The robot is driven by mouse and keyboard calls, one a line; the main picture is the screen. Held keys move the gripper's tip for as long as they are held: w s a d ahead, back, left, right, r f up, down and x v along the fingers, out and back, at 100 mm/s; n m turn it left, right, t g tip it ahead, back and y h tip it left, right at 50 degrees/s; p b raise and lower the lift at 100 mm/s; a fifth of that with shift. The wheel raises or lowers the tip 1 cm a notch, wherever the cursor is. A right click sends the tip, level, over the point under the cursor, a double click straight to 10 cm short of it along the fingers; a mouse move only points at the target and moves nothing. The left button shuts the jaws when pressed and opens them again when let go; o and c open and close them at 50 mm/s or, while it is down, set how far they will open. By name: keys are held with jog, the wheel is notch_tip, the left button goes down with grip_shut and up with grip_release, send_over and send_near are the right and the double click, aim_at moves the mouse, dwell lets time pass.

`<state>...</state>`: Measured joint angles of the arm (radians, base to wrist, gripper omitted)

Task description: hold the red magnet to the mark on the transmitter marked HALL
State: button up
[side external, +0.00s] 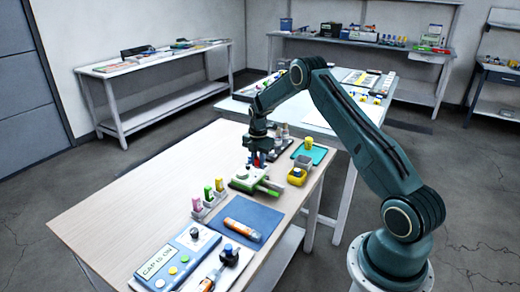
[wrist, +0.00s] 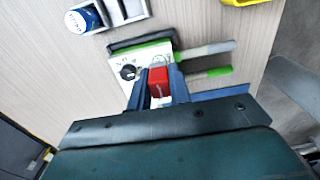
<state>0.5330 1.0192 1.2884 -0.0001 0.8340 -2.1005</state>
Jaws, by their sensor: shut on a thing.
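My gripper (wrist: 158,88) is shut on the red magnet (wrist: 159,78), which sits between its two fingers in the wrist view. In the side view my gripper (side external: 256,157) points down with a little red showing at its tips. Directly below is a green and white device (side external: 247,183), which also shows in the wrist view (wrist: 123,62) with a dark round knob and two grey-and-green prongs to the right. I cannot read a HALL marking. The mark is not clearly seen, and I cannot tell whether the magnet touches the device.
A holder with pink, green and yellow items (side external: 208,200) stands left of the device. A blue mat (side external: 243,222) with an orange tool lies in front. A yellow bin (side external: 298,175) and a teal tray (side external: 316,153) stand to the right. The table's left half (side external: 130,195) is clear.

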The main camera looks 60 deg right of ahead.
jog(key=shift+f, duration=0.9)
dwell(1.5)
jog(key=shift+r, duration=0.15)
dwell(2.1)
jog(key=shift+r, duration=3.4)
